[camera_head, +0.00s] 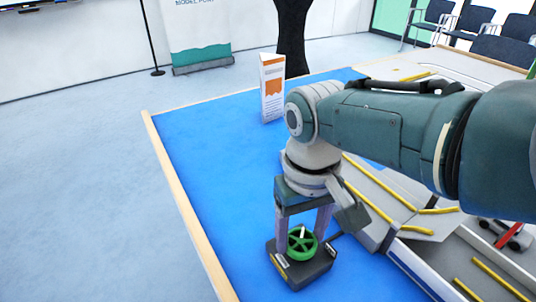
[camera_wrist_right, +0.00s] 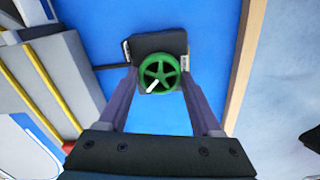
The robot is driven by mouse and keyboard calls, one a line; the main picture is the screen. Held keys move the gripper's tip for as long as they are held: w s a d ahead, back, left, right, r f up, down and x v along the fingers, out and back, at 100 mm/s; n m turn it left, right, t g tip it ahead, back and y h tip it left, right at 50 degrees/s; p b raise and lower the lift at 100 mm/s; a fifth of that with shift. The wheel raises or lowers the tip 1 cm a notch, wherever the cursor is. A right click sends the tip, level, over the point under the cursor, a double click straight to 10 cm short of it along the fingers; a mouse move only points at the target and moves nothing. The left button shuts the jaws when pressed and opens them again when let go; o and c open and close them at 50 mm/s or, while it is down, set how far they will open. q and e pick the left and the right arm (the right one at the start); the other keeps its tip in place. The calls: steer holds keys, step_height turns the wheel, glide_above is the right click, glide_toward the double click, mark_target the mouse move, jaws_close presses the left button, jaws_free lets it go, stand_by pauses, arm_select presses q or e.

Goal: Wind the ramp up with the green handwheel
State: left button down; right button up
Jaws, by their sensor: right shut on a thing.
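The green handwheel (camera_head: 301,243) lies flat on top of a dark box (camera_head: 300,272) on the blue table top. My right gripper (camera_head: 302,240) points down with one finger on each side of the wheel and is shut on it. The right wrist view shows the spoked handwheel (camera_wrist_right: 158,73), with a pale knob, between the fingertips. A grey ramp (camera_head: 400,207) with yellow edge strips is to the right, partly hidden behind my arm. I cannot tell its exact tilt. A dark rod runs from the box toward it. My left gripper is not in view.
A white and orange folded sign (camera_head: 272,88) stands at the table's back. A wooden rim (camera_head: 190,215) edges the left side. A red and grey model vehicle (camera_head: 506,235) stands at right. Blue surface left of the box is clear.

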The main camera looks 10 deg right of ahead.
steer(key=m, duration=0.3)
steer(key=shift+m, duration=0.4)
steer(key=m, duration=0.4)
steer(key=shift+m, duration=0.3)
steer(key=m, duration=0.4)
steer(key=shift+m, duration=2.1)
steer(key=o, duration=1.4)
steer(key=shift+c, duration=0.2)
